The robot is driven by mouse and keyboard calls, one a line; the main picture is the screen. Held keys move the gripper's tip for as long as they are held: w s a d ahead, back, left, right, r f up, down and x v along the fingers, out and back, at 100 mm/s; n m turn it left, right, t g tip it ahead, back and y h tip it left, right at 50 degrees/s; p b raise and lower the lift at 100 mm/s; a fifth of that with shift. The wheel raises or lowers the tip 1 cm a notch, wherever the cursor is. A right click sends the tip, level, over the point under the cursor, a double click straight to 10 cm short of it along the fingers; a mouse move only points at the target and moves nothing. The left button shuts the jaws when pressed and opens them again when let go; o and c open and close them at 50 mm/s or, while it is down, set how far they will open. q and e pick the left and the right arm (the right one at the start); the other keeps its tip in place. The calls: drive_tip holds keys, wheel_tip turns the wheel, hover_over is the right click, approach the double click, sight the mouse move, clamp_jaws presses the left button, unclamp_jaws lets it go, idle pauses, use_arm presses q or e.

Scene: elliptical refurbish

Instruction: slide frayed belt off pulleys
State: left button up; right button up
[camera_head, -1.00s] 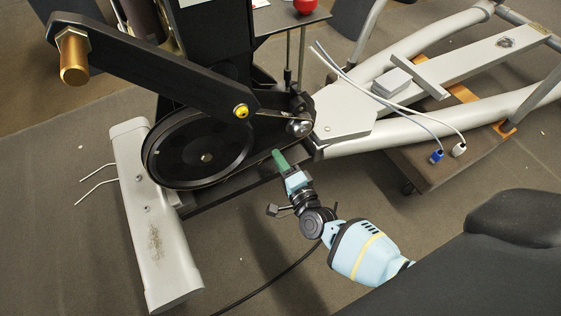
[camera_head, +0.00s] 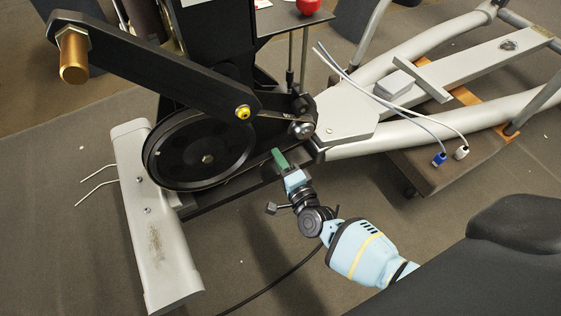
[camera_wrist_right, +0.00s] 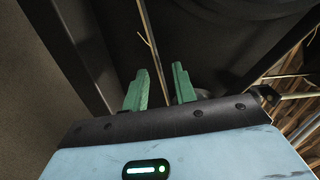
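The large black pulley (camera_head: 190,150) sits low on the machine behind the crank arm. A smaller pulley with a shiny hub (camera_head: 302,130) is to its right. The dark belt is hard to tell from the black pulleys and frame in the head view. My right gripper (camera_head: 280,158) is at the lower side of the pulley run, just below and left of the small pulley. In the wrist view its green fingers (camera_wrist_right: 159,88) stand apart. A thin tan strand (camera_wrist_right: 150,40), perhaps the belt's frayed edge, runs down between them; I cannot tell whether they touch it. My left gripper is out of view.
The black crank arm (camera_head: 160,75) with a brass-coloured peg (camera_head: 73,55) crosses above the large pulley. A grey floor foot (camera_head: 155,220) stands at left. Floor below the gripper is mostly clear, with a black cable.

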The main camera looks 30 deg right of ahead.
drive_tip(key=shift+w+b, duration=0.8)
drive_tip(key=shift+w, duration=0.3)
idle(0.3)
drive_tip(key=shift+c, duration=0.2)
clamp_jaws()
idle(1.6)
